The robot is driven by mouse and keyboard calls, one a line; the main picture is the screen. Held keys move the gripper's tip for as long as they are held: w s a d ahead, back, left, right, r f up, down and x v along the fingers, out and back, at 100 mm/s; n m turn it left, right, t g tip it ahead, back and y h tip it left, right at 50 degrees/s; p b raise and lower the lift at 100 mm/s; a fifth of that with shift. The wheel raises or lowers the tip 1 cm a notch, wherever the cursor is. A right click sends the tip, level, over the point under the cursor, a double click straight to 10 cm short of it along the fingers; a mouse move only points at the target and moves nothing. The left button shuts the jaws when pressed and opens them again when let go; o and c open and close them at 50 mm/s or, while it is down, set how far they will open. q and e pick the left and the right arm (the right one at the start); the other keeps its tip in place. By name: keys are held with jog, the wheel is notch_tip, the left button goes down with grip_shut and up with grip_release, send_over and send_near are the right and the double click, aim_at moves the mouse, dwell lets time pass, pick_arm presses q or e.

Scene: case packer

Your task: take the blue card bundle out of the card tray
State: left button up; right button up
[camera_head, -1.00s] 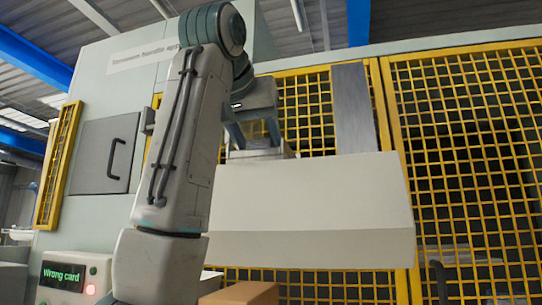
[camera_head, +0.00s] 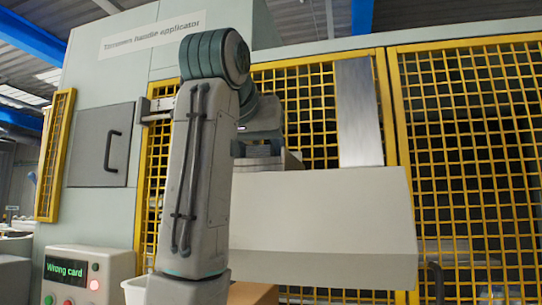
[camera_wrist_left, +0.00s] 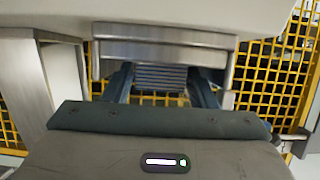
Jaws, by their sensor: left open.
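My left gripper (camera_head: 257,150) is open in front of the metal card tray (camera_head: 292,162), above the pale sloped housing. In the left wrist view its two dark fingers (camera_wrist_left: 161,90) point at the metal tray (camera_wrist_left: 165,50). A grey-blue bundle (camera_wrist_left: 161,77) with fine stripes, which looks like the blue card bundle, shows between the fingers. Gaps show between it and each finger. In the head view my left arm and gripper hide the bundle. My right gripper is not in view.
A pale sloped housing (camera_head: 320,215) juts out below the tray. Yellow mesh guards (camera_head: 465,150) stand behind it. A control box (camera_head: 88,275) reads "Wrong card" with a lit red light. A cardboard box (camera_head: 253,293) and a white container (camera_head: 134,290) are low down.

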pick_arm(q)
jog(key=c, duration=0.8)
jog(key=shift+r, duration=0.1)
jog(key=shift+c, duration=0.2)
